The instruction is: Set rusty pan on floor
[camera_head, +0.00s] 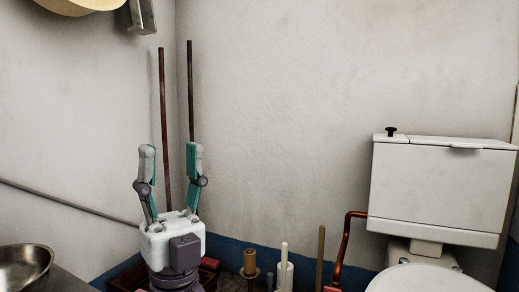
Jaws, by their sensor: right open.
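My right gripper (170,150) points upward with its two fingers apart and nothing between them. Two thin dark poles stand in the corner behind it. A round metal pan or bowl (25,268) is cut off at the lower left, resting on a grey surface. I cannot tell whether it is the rusty pan. A cream round vessel (82,4) is cut off at the top left. The floor is mostly hidden behind my gripper and other things. My left gripper is not in view.
A white toilet with its cistern (440,185) stands at the right, with a copper pipe (343,250) beside it. Several upright handles, including a white one (284,265), stand at the bottom middle. A thin pipe (70,203) runs along the left wall.

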